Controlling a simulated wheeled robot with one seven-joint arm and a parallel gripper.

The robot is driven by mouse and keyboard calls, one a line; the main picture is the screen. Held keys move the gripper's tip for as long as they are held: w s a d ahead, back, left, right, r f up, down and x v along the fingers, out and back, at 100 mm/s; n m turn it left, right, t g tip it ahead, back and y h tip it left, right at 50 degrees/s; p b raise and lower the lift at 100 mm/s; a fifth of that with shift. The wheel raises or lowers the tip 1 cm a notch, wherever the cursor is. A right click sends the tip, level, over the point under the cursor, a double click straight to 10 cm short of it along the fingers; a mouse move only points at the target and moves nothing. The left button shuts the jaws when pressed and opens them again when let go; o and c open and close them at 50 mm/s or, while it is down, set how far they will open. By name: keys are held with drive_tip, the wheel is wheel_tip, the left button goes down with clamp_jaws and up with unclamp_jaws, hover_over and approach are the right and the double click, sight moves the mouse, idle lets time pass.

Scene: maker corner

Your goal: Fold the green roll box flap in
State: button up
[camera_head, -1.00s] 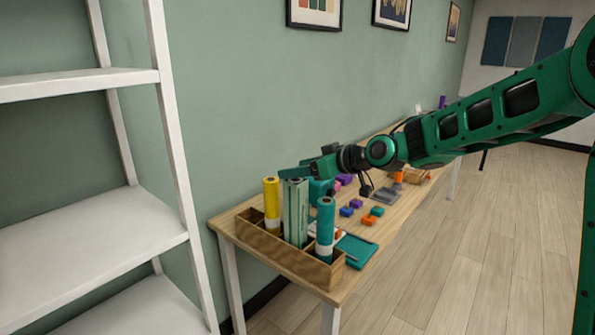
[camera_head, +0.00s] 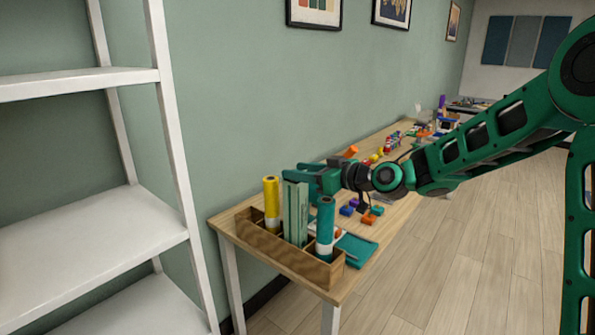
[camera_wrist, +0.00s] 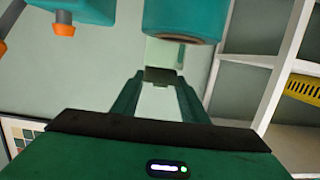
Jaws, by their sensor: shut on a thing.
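The green roll box (camera_head: 296,215) is a tall pale green carton standing upright in the wooden divided holder (camera_head: 280,257), between the yellow roll and the teal roll. My gripper (camera_head: 289,175) is at the box's top edge, reaching in from the right. In the wrist view my fingertips (camera_wrist: 160,75) are together against the box top (camera_wrist: 162,49), where the flap is. The flap itself is mostly hidden by the fingers, so its angle cannot be told.
The yellow roll (camera_head: 271,205) and teal roll (camera_head: 325,228) stand close on either side. A teal pad (camera_head: 357,249) and several coloured blocks (camera_head: 369,219) lie on the table. A white shelf (camera_head: 95,225) stands at left; the wall is close behind.

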drive_tip(key=shift+s+d+f+t+y, duration=0.1)
drive_tip(key=shift+d+f+t+y, duration=0.15)
drive_tip(key=shift+f+t+y, duration=0.55)
drive_tip(key=shift+r, duration=0.1)
drive_tip(key=o, duration=1.1)
drive_tip(key=shift+c, duration=0.2)
drive_tip(key=shift+d+r, duration=0.1)
drive_tip(key=v, duration=0.9)
drive_tip(key=shift+s+d, duration=0.15)
drive_tip(key=shift+d, duration=0.25)
drive_tip(key=shift+s+d, duration=0.25)
drive_tip(key=shift+d, duration=0.05)
drive_tip(key=shift+c, duration=0.6)
